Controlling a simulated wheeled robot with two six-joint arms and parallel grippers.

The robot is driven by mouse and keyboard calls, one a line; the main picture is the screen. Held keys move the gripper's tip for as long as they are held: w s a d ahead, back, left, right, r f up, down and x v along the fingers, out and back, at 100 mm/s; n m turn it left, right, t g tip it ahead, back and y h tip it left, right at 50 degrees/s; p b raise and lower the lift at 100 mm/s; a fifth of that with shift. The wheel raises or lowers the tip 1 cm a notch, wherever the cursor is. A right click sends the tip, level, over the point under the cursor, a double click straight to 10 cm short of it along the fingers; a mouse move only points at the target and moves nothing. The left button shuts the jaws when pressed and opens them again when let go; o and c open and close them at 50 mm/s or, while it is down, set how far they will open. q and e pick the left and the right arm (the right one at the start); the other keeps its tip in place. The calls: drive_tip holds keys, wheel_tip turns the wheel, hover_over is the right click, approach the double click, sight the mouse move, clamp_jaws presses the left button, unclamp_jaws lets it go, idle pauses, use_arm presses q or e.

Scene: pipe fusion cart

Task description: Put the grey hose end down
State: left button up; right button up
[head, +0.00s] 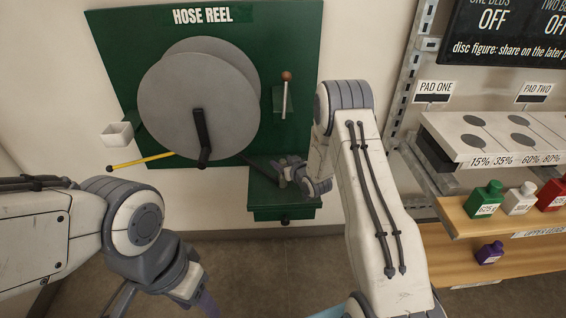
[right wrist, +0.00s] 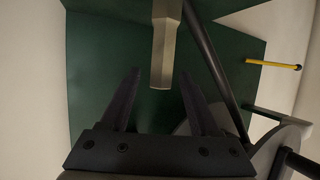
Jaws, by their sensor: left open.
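In the right wrist view a pale grey, faceted bar (right wrist: 162,55), which looks like the grey hose end, hangs from the top edge. Its lower end lies between the fingertips of my right gripper (right wrist: 158,75), with gaps on both sides. That gripper is open, with neither finger visibly touching the bar. In the head view my right gripper (head: 277,172) is at the green shelf (head: 283,205) below the reel board; the grey end cannot be made out there. My left gripper (head: 207,303) is partly cut off at the bottom edge, open and away from the board.
The green board (head: 300,40) carries a grey reel (head: 180,95) with a black crank (head: 202,135). A yellow hose end (head: 140,161) sticks out left below a white cup (head: 117,134). A brown-knobbed lever (head: 285,98) stands right. Shelves with bottles (head: 487,200) are at far right.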

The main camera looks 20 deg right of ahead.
drive_tip(key=shift+r, duration=0.15)
drive_tip(key=v, duration=1.2)
drive_tip(key=s+a+r+n+g, duration=0.2)
drive_tip(key=s+a+r+g, duration=0.15)
drive_tip(key=s+a, duration=0.4)
drive_tip(key=s+a+r+n+g, duration=0.1)
drive_tip(key=s+a+r+g, duration=0.25)
drive_tip(key=a, duration=0.65)
drive_tip(key=s+a+r+n+g, duration=0.1)
drive_tip(key=s+a+r+g, duration=0.1)
drive_tip(key=s, duration=0.9)
drive_tip(key=s+a+r+n+g, duration=0.2)
drive_tip(key=s+g, duration=0.2)
drive_tip(key=s, duration=0.8)
drive_tip(key=shift+s+r, duration=0.25)
drive_tip(key=shift+r, duration=0.15)
drive_tip(key=shift+r, duration=0.1)
